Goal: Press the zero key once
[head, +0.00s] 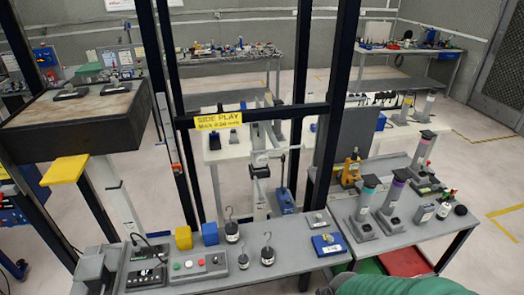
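No key marked zero can be read at this size. On the grey bench (285,262) in front, a grey control box (198,266) carries a green button, a red button and other small controls. To its left is a device with a black panel (147,277) and small knobs. On the right part of the bench lies a blue device (328,244) with a pale label or display. A small grey box (318,221) sits behind it. Neither of my grippers can be made out in the head view.
Hooked dark weights (267,256), a yellow block (183,238) and a blue block (210,233) stand on the bench. Dark frame posts and a yellow "SIDE PLAY" sign (218,121) rise behind. A right-hand table holds upright cylinders (394,196). A red tray (404,262) lies below.

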